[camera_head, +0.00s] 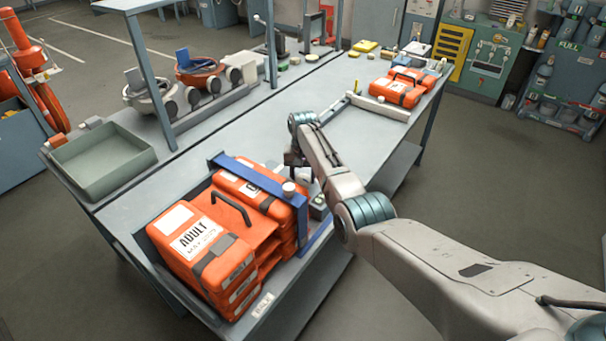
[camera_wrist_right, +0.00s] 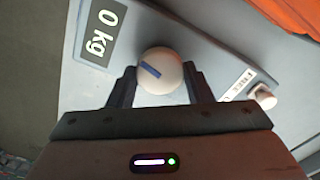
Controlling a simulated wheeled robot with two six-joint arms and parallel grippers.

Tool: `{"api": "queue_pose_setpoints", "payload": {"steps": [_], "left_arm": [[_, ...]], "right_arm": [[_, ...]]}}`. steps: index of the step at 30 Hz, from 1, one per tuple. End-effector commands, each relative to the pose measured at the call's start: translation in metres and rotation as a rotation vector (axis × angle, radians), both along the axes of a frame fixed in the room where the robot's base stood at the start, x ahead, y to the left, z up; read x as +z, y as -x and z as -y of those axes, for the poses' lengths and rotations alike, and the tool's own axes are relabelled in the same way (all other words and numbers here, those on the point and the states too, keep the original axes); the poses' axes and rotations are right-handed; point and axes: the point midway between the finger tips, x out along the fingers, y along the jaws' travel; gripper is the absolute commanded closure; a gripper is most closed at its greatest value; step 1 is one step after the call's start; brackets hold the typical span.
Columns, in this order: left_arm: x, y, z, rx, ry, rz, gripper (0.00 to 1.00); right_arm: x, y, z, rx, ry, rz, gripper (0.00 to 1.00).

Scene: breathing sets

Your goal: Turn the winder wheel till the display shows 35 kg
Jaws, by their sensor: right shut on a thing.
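The winder wheel (camera_wrist_right: 160,66) shows in the right wrist view as a round white knob with a short blue mark, on a pale panel. My right gripper (camera_wrist_right: 160,82) is shut on it, one dark finger on each side. The display (camera_wrist_right: 101,30) beside the wheel, at the upper left, reads 0 kg. In the head view my right gripper (camera_head: 297,160) reaches down by the blue frame (camera_head: 258,174) at the near part of the bench. The display cannot be read there. My left gripper is in neither view.
A stack of orange cases (camera_head: 205,252) stands at the near end, close to my gripper. A small white knob (camera_wrist_right: 264,97) sits right of the wheel. A green-grey tray (camera_head: 102,160) lies at the left. More orange cases (camera_head: 397,90) lie farther along the bench. The bench middle is mostly clear.

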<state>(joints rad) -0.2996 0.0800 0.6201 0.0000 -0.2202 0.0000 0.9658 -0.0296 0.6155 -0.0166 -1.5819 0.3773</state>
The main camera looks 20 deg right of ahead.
Motion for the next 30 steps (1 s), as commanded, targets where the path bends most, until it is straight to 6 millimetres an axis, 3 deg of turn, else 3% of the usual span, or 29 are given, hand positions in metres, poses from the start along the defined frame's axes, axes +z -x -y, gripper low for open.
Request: {"api": "queue_pose_setpoints", "payload": {"steps": [18, 30], "left_arm": [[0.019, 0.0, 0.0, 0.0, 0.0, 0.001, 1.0], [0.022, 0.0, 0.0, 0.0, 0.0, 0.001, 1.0]], "right_arm": [[0.002, -0.001, 0.0, -0.537, 0.0, 0.002, 0.77], [0.002, -0.001, 0.001, -0.708, 0.001, 0.003, 0.77]]}}
